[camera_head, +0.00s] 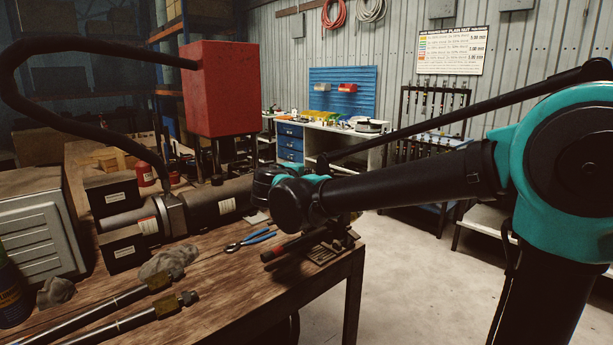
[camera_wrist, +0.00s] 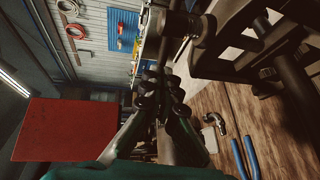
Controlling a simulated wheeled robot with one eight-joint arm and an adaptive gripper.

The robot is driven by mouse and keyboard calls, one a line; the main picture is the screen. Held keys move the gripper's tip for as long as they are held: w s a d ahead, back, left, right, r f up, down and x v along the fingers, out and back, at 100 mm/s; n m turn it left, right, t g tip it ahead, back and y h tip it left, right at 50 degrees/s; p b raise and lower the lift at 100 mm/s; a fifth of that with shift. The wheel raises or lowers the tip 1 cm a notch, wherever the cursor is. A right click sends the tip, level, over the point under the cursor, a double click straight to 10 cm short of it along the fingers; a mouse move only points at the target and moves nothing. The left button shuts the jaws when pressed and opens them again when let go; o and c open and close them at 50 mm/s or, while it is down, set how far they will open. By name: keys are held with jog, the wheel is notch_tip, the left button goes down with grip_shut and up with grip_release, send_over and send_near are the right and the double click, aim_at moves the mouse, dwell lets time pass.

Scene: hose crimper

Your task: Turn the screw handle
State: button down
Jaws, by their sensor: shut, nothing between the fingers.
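In the wrist view, my gripper (camera_wrist: 163,88) is in the middle of the picture, its dark fingers together with nothing seen between them. Ahead of the fingertips, at the top, is a dark round screw end (camera_wrist: 185,28) with a thin bar through it, which looks like the screw handle (camera_wrist: 181,50). The fingertips appear close to the bar; I cannot tell whether they touch it. A dark vise-like body (camera_wrist: 262,50) carries the screw.
The wooden table (camera_head: 225,290) holds blue-handled pliers (camera_head: 250,240), hose ends (camera_head: 150,300) and a dark cylindrical machine (camera_head: 215,205). Open floor lies right of the table.

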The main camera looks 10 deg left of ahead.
jog(key=shift+w, duration=0.1)
jog(key=w+m+h, duration=0.1)
jog(key=m+h, duration=0.1)
jog(key=h, duration=0.1)
jog(key=shift+w+a+g, duration=0.3)
jog(key=shift+w+g, duration=0.1)
